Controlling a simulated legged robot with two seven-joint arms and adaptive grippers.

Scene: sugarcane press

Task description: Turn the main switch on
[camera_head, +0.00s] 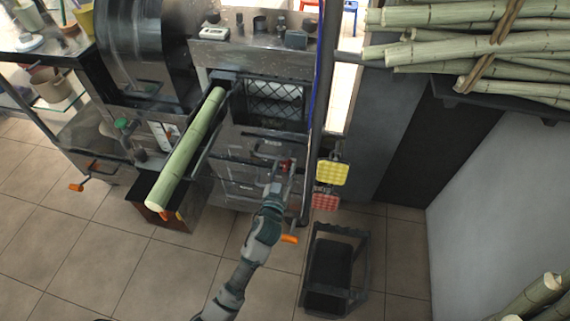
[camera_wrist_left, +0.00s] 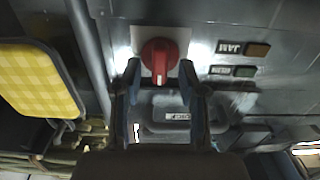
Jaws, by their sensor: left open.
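The main switch is a red rotary knob (camera_wrist_left: 159,56) on a light plate on the dark machine panel, in the upper middle of the left wrist view. It shows small and red in the head view (camera_head: 285,165), at the tip of my arm. My left gripper (camera_wrist_left: 165,80) is open, with one finger on each side just below the knob in the picture. Whether the fingers touch the knob I cannot tell. In the head view the left gripper (camera_head: 281,172) is against the machine front. My right gripper is not in view.
Two labelled buttons (camera_wrist_left: 257,49) sit right of the knob. A yellow checkered pad (camera_head: 332,173) hangs beside the panel. A cane stalk (camera_head: 190,145) lies in the machine's feed trough. A black bin frame (camera_head: 333,270) stands on the floor. Cane is stacked on a shelf (camera_head: 500,95) at right.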

